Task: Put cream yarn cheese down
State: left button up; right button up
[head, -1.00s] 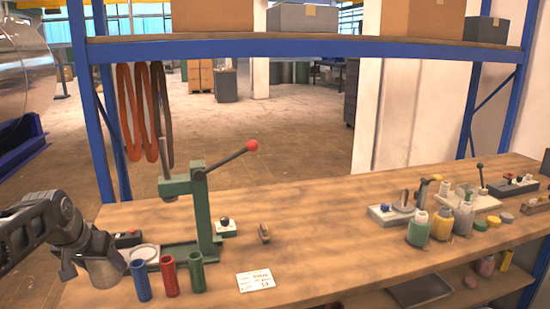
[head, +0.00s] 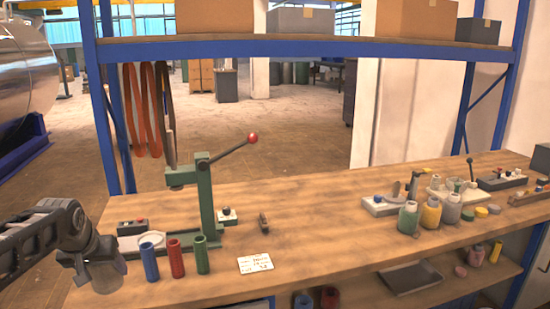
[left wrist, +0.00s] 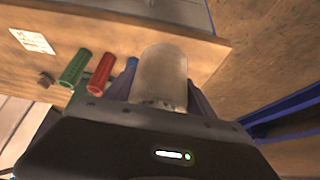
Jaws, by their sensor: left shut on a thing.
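My left gripper (head: 98,268) is shut on the cream yarn cheese (head: 106,275), a short pale cylinder that looks greyish in this light. It is held at the bench's front left, left of the blue tube (head: 149,262). In the left wrist view the cheese (left wrist: 160,75) stands between the two fingers (left wrist: 160,95), partly hiding the blue tube behind it. The cheese appears to be off the wooden bench (head: 330,215), near its front edge. My right gripper is not in view.
Red (head: 174,258) and green (head: 201,255) tubes stand beside the blue one. Behind them is a green lever press (head: 206,205). A white card (head: 255,264) lies near the front edge. Several jars (head: 431,213) stand at the right. The bench middle is mostly clear.

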aim_at(119, 279)
pick_arm(q)
jog(key=d+f, duration=0.2)
jog(key=d, duration=0.1)
jog(key=shift+d+f, duration=0.2)
jog(key=shift+f, duration=0.2)
jog(key=s+d+f+m+h, duration=0.1)
jog(key=d, duration=0.9)
jog(key=s+d+f+m, duration=0.1)
jog(key=d+f+m, duration=0.1)
jog(key=d, duration=0.8)
jog(key=shift+h, duration=0.4)
notch_tip(119, 279, down, 9)
jog(key=s, duration=0.2)
jog(key=shift+w, duration=0.1)
jog(key=r, duration=0.5)
jog(key=shift+w, duration=0.25)
